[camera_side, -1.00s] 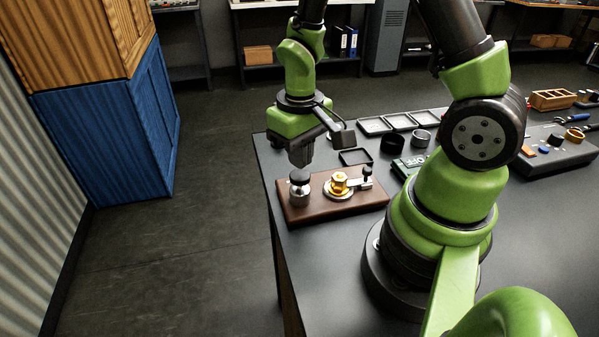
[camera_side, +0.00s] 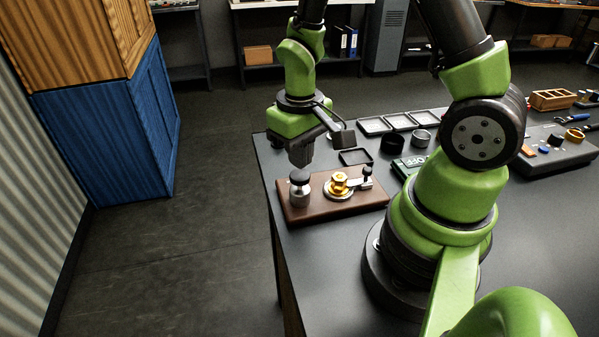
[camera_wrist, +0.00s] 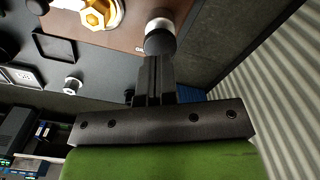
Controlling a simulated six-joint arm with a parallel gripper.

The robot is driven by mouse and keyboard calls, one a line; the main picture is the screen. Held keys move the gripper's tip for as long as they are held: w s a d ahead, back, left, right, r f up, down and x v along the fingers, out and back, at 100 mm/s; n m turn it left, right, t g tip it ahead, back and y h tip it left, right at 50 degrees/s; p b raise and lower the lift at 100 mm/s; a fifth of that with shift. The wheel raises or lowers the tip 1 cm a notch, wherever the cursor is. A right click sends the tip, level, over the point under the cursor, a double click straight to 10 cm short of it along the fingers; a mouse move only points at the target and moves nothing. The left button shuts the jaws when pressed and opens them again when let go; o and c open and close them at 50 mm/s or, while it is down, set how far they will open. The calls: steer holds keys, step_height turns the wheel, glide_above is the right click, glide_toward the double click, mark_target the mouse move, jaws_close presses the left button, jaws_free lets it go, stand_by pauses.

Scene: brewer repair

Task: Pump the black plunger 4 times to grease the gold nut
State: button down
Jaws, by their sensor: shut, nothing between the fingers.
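The black plunger (camera_side: 300,176) tops a silver cylinder (camera_side: 300,194) at the left end of a brown wooden board (camera_side: 325,211). The gold nut (camera_side: 339,182) sits on a round silver base to its right on the board. My gripper (camera_side: 301,162) is shut and empty, pointing down just above and behind the plunger. In the wrist view my closed fingers (camera_wrist: 153,66) end close to the black plunger cap (camera_wrist: 159,41); whether they touch it I cannot tell. The gold nut also shows in the wrist view (camera_wrist: 94,18).
A small lever with a black knob (camera_side: 367,170) stands on the board right of the nut. The table's left edge is close to the board.

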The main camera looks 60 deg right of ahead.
mark_target(300, 174)
steer(key=shift+f, duration=0.2)
steer(key=shift+f, duration=1.6)
stand_by(0.4)
steer(key=shift+r, duration=2.75)
step_height(300, 174, up, 6)
